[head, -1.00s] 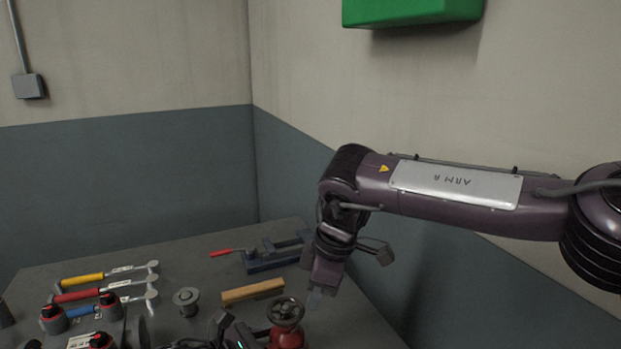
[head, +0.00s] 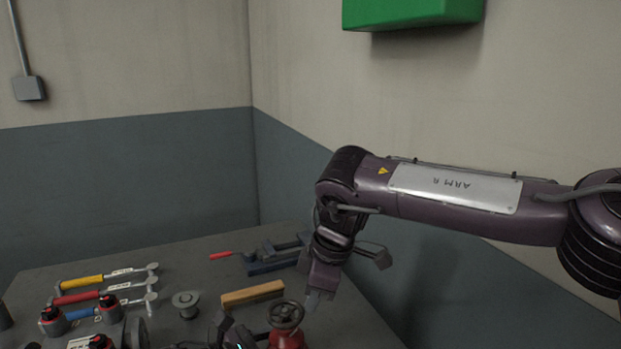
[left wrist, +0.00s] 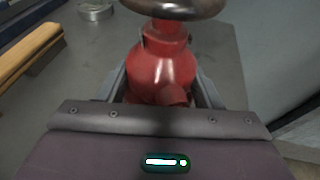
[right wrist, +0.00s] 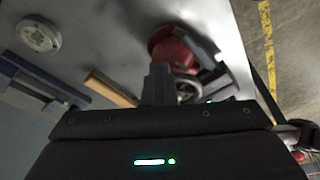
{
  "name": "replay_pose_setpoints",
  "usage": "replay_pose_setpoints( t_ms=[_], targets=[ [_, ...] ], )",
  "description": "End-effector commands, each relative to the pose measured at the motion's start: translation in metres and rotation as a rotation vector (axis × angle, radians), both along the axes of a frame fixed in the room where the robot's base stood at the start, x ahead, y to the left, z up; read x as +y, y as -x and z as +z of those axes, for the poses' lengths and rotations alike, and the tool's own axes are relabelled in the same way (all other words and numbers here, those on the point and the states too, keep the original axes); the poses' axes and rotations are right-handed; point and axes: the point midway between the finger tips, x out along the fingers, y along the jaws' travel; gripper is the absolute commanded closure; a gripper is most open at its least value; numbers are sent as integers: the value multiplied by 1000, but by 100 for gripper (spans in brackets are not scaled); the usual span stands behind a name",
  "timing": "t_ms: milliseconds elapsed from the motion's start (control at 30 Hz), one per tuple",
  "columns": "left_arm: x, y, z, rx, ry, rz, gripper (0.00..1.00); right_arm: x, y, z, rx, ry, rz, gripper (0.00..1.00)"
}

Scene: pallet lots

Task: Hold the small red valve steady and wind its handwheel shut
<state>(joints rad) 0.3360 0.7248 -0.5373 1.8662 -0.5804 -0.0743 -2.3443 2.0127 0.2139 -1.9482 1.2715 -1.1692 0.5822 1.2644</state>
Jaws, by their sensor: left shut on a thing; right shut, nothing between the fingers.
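The small red valve (head: 287,341) stands at the bench's near right, with its dark round handwheel (head: 286,314) on top. In the left wrist view the red body (left wrist: 163,68) sits between the fingers of my left gripper (left wrist: 165,92), which is shut on it below the handwheel (left wrist: 175,8). My right gripper (head: 313,301) is shut and empty, its fingertips close to the right side of the handwheel; I cannot tell if they touch it. In the right wrist view its fingers (right wrist: 157,84) are together in front of the red valve (right wrist: 172,50), partly hiding it.
A wooden block (head: 252,294) and a grey round flanged part (head: 186,303) lie left of the valve. A blue vise (head: 275,262) is behind. Tools with yellow (head: 82,282) and red grips and red-topped parts (head: 108,308) crowd the left. Bare bench lies right of the valve.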

Motion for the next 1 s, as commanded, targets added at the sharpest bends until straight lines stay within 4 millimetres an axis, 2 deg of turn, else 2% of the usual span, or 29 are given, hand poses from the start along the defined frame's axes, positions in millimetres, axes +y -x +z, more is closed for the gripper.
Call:
replay_pose_setpoints(
  t_ms=[1000],
  targets=[
    [-1,0,0,0,1,0,53,5,32,-1,6,-5,9,100]
  ],
)
